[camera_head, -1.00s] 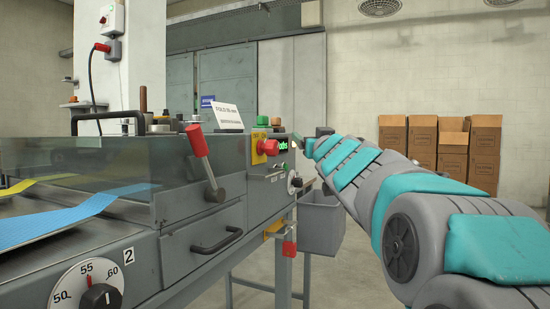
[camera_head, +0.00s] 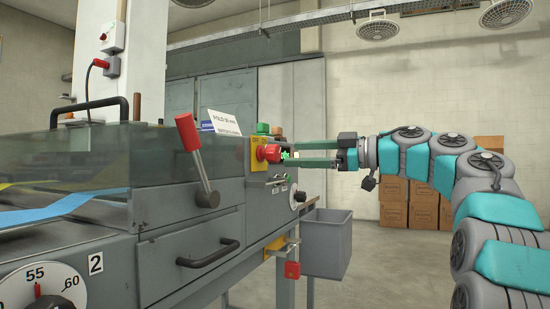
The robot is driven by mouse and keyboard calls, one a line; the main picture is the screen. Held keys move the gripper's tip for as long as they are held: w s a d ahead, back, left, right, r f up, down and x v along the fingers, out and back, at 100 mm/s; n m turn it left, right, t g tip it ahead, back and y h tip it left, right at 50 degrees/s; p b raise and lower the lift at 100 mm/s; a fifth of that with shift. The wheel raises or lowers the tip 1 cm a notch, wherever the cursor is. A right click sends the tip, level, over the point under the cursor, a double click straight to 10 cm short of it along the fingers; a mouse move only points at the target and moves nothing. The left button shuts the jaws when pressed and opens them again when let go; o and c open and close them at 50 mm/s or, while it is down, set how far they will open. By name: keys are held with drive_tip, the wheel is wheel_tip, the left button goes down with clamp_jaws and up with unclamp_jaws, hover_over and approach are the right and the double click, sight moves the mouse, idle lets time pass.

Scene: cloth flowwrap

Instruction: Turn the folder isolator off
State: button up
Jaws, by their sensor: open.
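The grey folding machine (camera_head: 190,265) fills the left and middle. No label reading isolator is legible, so I cannot tell which control it is. A dark rotary knob on a pale plate (camera_head: 299,196) sits on the machine's end face. A grey switch box with a small red control (camera_head: 112,27) is on the white column. Contact is unclear.
A red-handled lever (camera_head: 197,160) and a drawer handle (camera_head: 210,253) stick out of the machine's front. Cardboard boxes (camera_head: 408,203) stand at the back wall. The floor at right is open.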

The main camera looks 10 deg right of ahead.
sight(278, 154)
drive_tip(key=x, duration=0.7)
drive_tip(key=shift+r+b, duration=0.1)
drive_tip(key=shift+b, duration=0.25)
clamp_jaws()
